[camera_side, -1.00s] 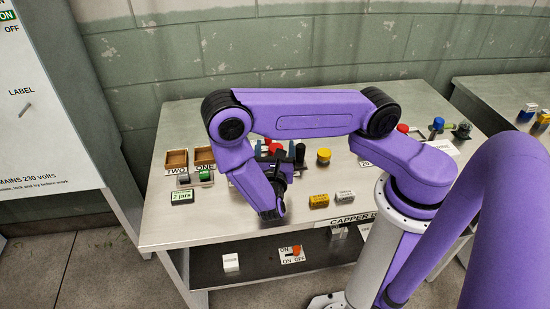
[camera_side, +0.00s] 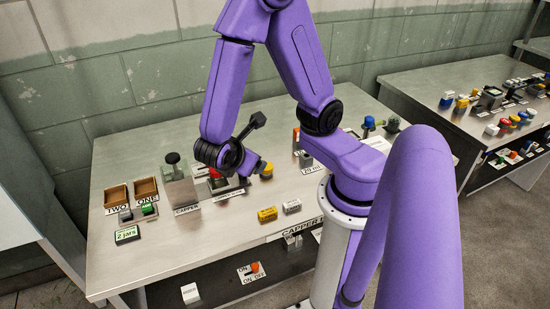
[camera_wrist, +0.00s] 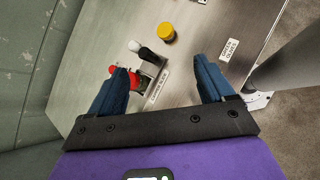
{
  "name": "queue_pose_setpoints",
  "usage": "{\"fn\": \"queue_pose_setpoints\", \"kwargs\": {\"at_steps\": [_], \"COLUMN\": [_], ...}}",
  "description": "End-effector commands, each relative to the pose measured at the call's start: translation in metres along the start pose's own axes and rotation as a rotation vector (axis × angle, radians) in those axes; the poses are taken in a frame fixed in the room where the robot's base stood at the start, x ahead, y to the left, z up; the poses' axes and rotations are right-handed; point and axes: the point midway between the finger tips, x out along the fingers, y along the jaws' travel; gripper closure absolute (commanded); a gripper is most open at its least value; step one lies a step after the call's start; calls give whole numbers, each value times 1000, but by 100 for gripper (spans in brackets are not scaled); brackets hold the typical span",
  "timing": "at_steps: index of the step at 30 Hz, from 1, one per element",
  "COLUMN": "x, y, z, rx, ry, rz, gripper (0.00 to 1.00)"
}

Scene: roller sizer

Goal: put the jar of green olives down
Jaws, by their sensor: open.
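In the wrist view, the two blue fingers of my gripper (camera_wrist: 160,66) are wide apart, with nothing held between them. Below them is a small bench device with a black handle (camera_wrist: 150,56). In the side view, red and green parts (camera_side: 216,174) show under my wrist, and the fingers are mostly hidden. I cannot tell whether this is the jar of green olives. A yellow-topped round item (camera_wrist: 166,32) stands apart on the bench; it also shows in the side view (camera_side: 267,171).
The front middle is mostly clear.

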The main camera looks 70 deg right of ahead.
Motion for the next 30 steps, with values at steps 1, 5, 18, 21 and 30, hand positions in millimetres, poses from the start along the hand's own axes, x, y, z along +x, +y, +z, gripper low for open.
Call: {"fn": "queue_pose_setpoints", "kwargs": {"at_steps": [1, 5, 18, 21, 30], "x": [-8, -27, -90, -94, -94], "y": [-7, -28, -78, -81, -81], "z": [4, 12, 35, 37, 37], "rx": [33, 97, 207, 209, 210], "ry": [75, 258, 748, 775, 777], "rz": [-39, -142, -390, -403, -405], "gripper": [19, 19, 19, 18, 18]}}
